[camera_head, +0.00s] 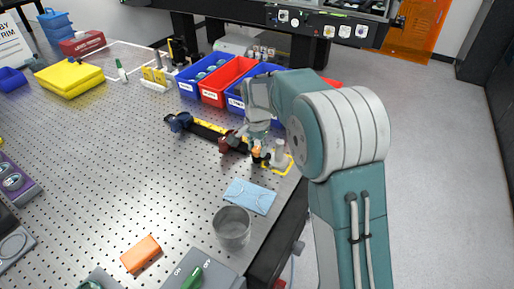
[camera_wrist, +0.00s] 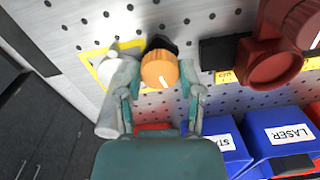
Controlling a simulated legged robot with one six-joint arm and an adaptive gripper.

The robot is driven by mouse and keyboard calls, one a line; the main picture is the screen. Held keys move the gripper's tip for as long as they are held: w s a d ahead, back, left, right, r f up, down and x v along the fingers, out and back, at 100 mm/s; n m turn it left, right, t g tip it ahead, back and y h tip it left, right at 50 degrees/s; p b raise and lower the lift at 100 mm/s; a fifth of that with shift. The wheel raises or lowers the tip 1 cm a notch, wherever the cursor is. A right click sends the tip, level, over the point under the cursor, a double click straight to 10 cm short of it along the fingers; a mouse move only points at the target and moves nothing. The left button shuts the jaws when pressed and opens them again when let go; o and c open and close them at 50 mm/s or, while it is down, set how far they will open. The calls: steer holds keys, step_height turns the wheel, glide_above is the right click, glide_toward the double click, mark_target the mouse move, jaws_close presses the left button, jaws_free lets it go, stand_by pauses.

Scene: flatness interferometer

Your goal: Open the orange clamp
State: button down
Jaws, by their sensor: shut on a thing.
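The orange clamp (camera_wrist: 160,70) shows in the wrist view as a round orange knob with a white mark, on a black base. My gripper (camera_wrist: 160,88) has one finger on each side of the knob and is shut on it. In the head view my gripper (camera_head: 257,143) points down at the right edge of the perforated table, and only a little of the orange clamp (camera_head: 257,151) shows below the fingers. The fingers and palm hide part of the knob in both views.
A pale cylinder (camera_head: 280,153) stands close beside the clamp, inside a yellow outline. A dark red mount (camera_head: 229,143) on a black rail is on the other side. Blue and red bins (camera_head: 213,90) stand behind. A blue cloth (camera_head: 250,196) and metal cup (camera_head: 232,229) are nearer.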

steer(key=n, duration=1.1)
steer(key=shift+n, duration=1.9)
steer(key=shift+c, duration=1.3)
jaws_free()
steer(key=shift+w+a, duration=0.1)
